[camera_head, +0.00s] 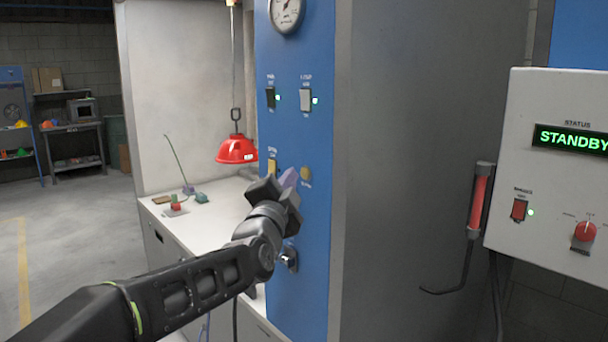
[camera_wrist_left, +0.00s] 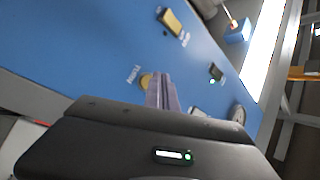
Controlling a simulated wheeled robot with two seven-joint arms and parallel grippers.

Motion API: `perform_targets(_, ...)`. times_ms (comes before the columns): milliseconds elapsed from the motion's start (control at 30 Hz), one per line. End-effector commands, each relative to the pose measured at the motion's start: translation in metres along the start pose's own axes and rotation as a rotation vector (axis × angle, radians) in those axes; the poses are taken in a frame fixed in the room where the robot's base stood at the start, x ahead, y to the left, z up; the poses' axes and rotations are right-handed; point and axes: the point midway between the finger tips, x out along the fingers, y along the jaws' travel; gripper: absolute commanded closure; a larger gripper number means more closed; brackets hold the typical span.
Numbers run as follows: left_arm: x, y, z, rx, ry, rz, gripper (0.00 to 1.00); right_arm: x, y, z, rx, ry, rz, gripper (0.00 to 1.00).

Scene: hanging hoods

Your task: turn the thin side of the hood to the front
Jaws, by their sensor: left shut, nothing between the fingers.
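The hood (camera_head: 237,150) is a red, shallow dome with a small white label on its rim. It hangs from a black hook and a thin line above the white bench, left of the blue panel. Which of its sides is the thin one I cannot tell. My left gripper (camera_head: 288,178) is right of the hood and lower, in front of the blue panel, apart from the hood in the picture. In the left wrist view its pale purple fingers (camera_wrist_left: 166,90) are together with nothing between them, over the blue panel by a round yellow button (camera_wrist_left: 145,80). My right gripper is not in view.
The blue panel (camera_head: 298,135) carries switches, a yellow rocker (camera_head: 271,166) and a gauge (camera_head: 286,14). The white bench (camera_head: 222,207) holds small red and green parts. A grey control box (camera_head: 552,190) reading STANDBY stands at right, beside a red-handled tool (camera_head: 478,200). Floor at left is clear.

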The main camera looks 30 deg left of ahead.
Motion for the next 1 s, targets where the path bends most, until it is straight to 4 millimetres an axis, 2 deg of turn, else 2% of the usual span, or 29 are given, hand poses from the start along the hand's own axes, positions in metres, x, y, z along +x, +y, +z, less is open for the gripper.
perform_targets(1000, 0.0069, 0.0034, -0.0038, 0.000, 0.000, 0.000, 1.00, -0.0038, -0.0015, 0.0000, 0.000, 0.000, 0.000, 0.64)
